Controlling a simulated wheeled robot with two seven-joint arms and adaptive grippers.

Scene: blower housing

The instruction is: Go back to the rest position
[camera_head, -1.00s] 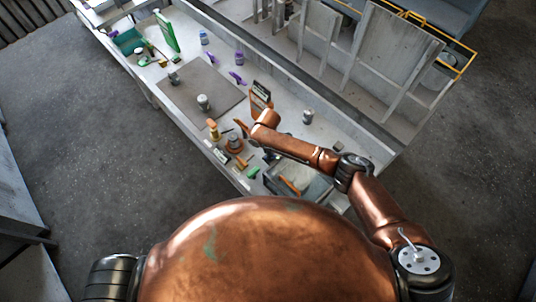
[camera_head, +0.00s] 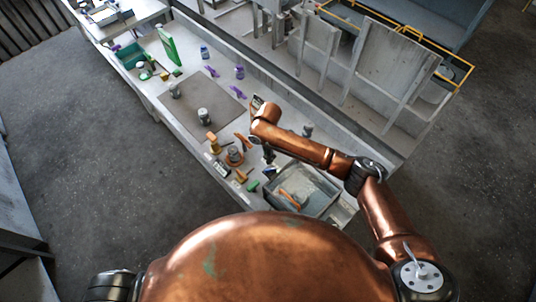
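In the head view my copper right arm (camera_head: 300,148) reaches from the lower right over the workbench (camera_head: 185,112). Its far end bends above the bench middle. A small dark shape shows beside that end; I cannot tell whether it is my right gripper or a box behind it. The fingers cannot be made out. My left arm's forearm and gripper are out of view; only a dark shoulder part shows at the lower left.
A grey bin (camera_head: 322,195) with an orange item lies beneath the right forearm. A grey mat (camera_head: 222,100) carries a metal part (camera_head: 204,116). Small tools, bottles and a green panel (camera_head: 168,45) stand about. Upright grey panels (camera_head: 372,62) rise behind the bench. Open floor lies left.

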